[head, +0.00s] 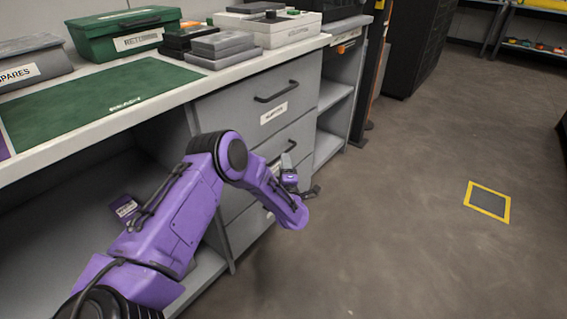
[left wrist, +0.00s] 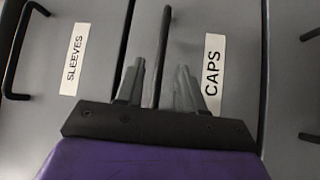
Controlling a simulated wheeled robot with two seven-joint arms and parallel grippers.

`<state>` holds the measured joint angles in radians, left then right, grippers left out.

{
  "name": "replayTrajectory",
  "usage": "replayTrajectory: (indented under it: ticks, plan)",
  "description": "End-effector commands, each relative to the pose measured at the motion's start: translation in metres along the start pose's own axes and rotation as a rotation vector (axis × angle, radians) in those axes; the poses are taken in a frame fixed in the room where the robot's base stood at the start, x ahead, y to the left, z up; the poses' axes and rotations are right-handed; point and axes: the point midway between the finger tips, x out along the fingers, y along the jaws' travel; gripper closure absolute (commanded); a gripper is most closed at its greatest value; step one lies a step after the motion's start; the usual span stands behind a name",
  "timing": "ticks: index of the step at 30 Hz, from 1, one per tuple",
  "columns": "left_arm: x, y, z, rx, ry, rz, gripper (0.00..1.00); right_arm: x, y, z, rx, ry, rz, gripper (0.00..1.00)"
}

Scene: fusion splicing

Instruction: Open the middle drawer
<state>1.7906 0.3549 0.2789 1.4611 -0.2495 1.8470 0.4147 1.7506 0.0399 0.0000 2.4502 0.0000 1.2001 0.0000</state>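The grey drawer unit has a middle drawer (head: 293,136) below the top drawer (head: 245,105); its front looks flush with the others. In the left wrist view the picture is turned, and the middle drawer's label (left wrist: 213,65) reads CAPS. Its dark bar handle (left wrist: 164,35) runs between my left gripper's fingers (left wrist: 160,80). The fingers are apart, one on each side of the bar, with visible gaps. In the head view my left gripper (head: 298,182) is at the drawer fronts, and my purple arm hides part of them. My right gripper is not in view.
The top drawer, labelled SLEEVES (left wrist: 75,58), has its own handle (left wrist: 12,50). Another handle (left wrist: 312,136) shows at the right edge of the wrist view. A worktop (head: 150,98) with boxes overhangs the drawers. Open shelves (head: 333,95) stand beside them. The floor (head: 400,210) in front is clear.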

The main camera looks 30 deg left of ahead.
Motion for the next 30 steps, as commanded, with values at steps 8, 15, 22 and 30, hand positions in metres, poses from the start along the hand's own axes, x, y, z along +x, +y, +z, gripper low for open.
replayTrajectory:
  ticks: [8, 15, 22, 30]
  plan:
    - [0.035, -0.002, 0.0, 0.002, 0.0, -0.001, 0.62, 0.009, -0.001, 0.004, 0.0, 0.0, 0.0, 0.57]
    - [0.036, -0.001, 0.0, 0.003, -0.001, -0.002, 0.62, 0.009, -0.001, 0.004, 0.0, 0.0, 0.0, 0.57]
    - [0.036, -0.001, 0.0, 0.003, -0.002, -0.002, 1.0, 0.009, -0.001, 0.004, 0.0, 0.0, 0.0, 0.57]
    - [0.029, 0.001, 0.007, 0.004, -0.005, -0.003, 1.0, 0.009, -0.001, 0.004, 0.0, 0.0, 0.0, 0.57]
